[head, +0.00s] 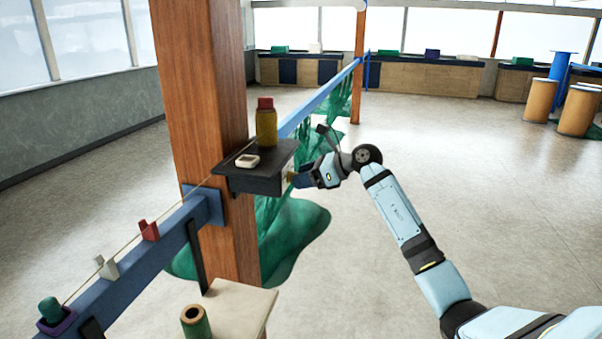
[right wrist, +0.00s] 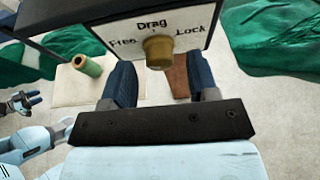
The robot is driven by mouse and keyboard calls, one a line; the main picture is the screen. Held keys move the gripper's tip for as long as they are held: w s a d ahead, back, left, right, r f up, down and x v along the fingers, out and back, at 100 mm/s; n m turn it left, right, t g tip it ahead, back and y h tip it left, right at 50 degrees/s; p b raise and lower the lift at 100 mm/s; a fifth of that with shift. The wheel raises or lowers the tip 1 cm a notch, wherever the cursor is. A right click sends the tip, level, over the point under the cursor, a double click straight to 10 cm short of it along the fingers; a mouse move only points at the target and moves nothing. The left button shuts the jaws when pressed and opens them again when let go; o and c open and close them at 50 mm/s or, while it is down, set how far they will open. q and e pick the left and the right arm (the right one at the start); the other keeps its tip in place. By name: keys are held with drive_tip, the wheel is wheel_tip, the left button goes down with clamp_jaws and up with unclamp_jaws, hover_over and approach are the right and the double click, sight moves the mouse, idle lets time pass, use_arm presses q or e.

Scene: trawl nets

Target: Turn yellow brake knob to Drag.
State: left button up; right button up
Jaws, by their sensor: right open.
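The yellow brake knob (right wrist: 158,53) sticks out from a white panel (right wrist: 190,42) in the right wrist view. The panel reads Free at left, Drag at top and Lock at right. I cannot tell which label the knob points to. My right gripper (right wrist: 160,85) is open, its two blue fingers spread below and to either side of the knob, with no clear contact. In the head view my right gripper (head: 303,179) is beside the dark box (head: 262,182) on the post. My left gripper (right wrist: 20,103) is small at the left edge of the wrist view.
A yellow bottle with a red cap (head: 266,128) and a small white dish (head: 247,161) stand on the box. The wooden post (head: 205,90) and blue rail (head: 150,250) are beside it. Green net (head: 295,235) lies below. Open floor is at right.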

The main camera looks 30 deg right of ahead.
drive_tip(key=shift+w+a+f, duration=0.2)
drive_tip(key=shift+w+a, duration=0.1)
drive_tip(key=shift+w, duration=0.05)
drive_tip(key=c, duration=0.9)
drive_tip(key=m+g+y, duration=0.1)
drive_tip(key=m, duration=0.1)
drive_tip(key=m+y, duration=0.2)
drive_tip(key=m, duration=0.1)
drive_tip(key=m+g+y, duration=0.1)
drive_tip(key=m, duration=0.2)
drive_tip(key=shift+w+d+f+g+y+p, duration=0.2)
drive_tip(key=shift+g+y+p, duration=0.1)
drive_tip(key=shift+y+p, duration=0.1)
